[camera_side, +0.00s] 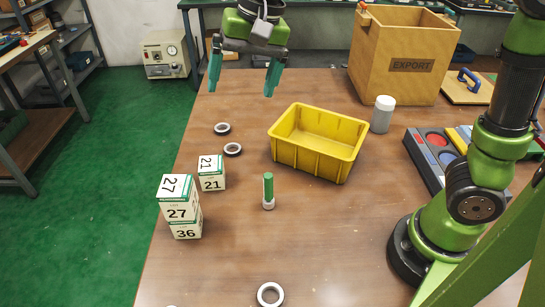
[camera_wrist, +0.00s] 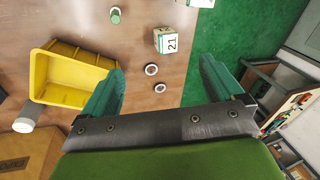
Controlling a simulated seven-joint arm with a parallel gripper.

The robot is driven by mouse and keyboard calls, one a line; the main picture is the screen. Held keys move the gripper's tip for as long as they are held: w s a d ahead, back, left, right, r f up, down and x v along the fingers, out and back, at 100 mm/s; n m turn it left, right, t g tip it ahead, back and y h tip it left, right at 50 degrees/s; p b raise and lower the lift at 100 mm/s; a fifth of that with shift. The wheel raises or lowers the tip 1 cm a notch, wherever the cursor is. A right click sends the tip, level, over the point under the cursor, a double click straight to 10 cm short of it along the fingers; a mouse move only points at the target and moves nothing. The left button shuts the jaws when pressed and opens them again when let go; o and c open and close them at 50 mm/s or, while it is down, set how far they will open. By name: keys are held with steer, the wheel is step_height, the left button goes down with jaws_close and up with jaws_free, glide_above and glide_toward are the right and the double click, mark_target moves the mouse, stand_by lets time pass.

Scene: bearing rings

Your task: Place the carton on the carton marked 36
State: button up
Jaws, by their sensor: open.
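A white and green carton marked 36 (camera_side: 187,230) stands near the table's left edge in the side view. A carton marked 27 (camera_side: 178,203) sits on top of it, a little turned. Another carton, marked 21 (camera_side: 211,174), stands alone on the table just behind them; it also shows in the wrist view (camera_wrist: 166,41). At the top edge of the wrist view a carton is cut off and its number cannot be read. My gripper (camera_side: 242,83) is open and empty, raised above the far part of the table, behind the cartons and the yellow bin.
A yellow bin (camera_side: 318,155) stands mid-table, with a green-topped cylinder (camera_side: 268,191) in front. Bearing rings (camera_side: 222,129) lie behind carton 21 and another (camera_side: 270,295) lies at the front. A white-capped jar (camera_side: 382,114), EXPORT crate (camera_side: 402,65) and grey tray (camera_side: 428,160) stand right.

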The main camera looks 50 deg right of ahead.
steer(key=s+d+f+n+t, duration=0.1)
steer(key=s+d+f+t, duration=0.1)
steer(key=s+d, duration=0.4)
steer(key=s+d+f+n+t, duration=0.1)
steer(key=s+d+f+t, duration=0.2)
steer(key=s+d, duration=0.3)
steer(key=shift+s+f, duration=0.2)
steer(key=shift+s, duration=0.95)
